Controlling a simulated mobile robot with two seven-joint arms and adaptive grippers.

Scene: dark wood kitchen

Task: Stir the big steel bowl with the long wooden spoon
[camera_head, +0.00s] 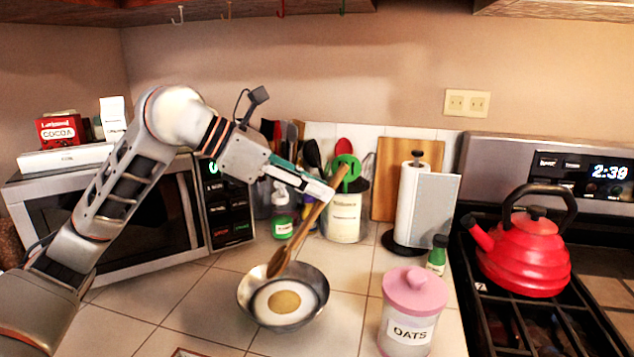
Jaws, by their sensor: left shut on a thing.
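The big steel bowl (255,283) stands on the tiled counter in the middle of the picture, with something pale and a tan round patch inside it. My left gripper (322,192) is up and to the right of the bowl, shut on the long wooden spoon (302,233). The spoon is tilted, with its handle end up to the right and its head down to the left over the bowl's back rim area. I cannot tell whether the spoon's head touches the bowl or its contents. My right gripper is not in view.
A pink-lidded oats jar (409,318) stands right of the bowl. Behind are a utensil crock (345,218), a green-labelled bottle (282,219) and a paper towel holder (425,207). A red kettle (525,255) sits on the stove at right; a microwave (140,235) stands at left.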

